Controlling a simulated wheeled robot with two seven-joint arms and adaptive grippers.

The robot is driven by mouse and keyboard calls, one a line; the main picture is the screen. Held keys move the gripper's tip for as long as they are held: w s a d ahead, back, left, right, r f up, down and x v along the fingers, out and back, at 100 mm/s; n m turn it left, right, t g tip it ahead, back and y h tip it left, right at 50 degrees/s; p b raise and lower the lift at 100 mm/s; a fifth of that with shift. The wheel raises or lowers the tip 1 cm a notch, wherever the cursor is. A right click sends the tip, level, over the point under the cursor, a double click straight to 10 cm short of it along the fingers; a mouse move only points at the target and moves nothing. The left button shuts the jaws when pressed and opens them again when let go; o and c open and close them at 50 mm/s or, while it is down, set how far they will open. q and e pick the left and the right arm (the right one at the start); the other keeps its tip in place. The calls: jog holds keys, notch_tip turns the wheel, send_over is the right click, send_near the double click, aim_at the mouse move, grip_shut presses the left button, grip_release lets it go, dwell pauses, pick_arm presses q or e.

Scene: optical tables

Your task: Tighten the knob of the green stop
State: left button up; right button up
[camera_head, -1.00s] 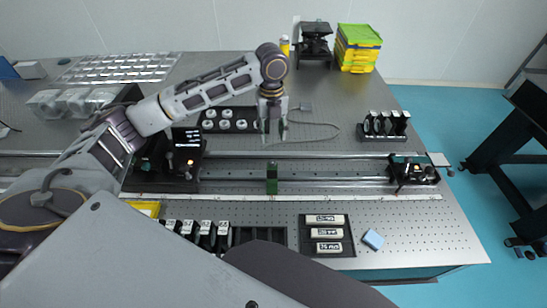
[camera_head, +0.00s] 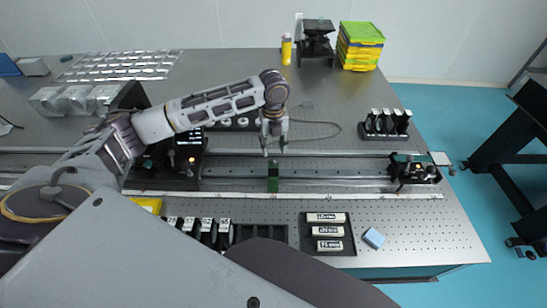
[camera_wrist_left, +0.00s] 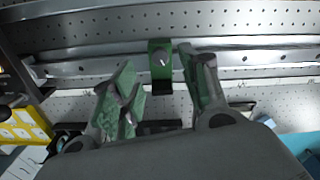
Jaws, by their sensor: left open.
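The green stop (camera_head: 273,178) is a small upright green block on the rail in the middle of the table. In the left wrist view the green stop (camera_wrist_left: 160,62) shows a round light knob (camera_wrist_left: 163,62) on its face. My left gripper (camera_head: 274,150) is open and empty, above and a little behind the stop in the head view. In the left wrist view its two fingers (camera_wrist_left: 160,85) stand apart, with the stop in the gap beyond them. I cannot tell the exact height. My right gripper is not in view.
A dark device (camera_head: 180,160) stands on the rail to the left and another (camera_head: 413,170) to the right. A black tray with labelled white pieces (camera_head: 327,232) and a blue block (camera_head: 373,238) lie in front. The rail beside the stop is clear.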

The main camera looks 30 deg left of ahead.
aim_at(273, 159)
pick_arm(q)
notch_tip(273, 159, down, 5)
jog(key=shift+r, duration=0.2)
jog(key=shift+f, duration=1)
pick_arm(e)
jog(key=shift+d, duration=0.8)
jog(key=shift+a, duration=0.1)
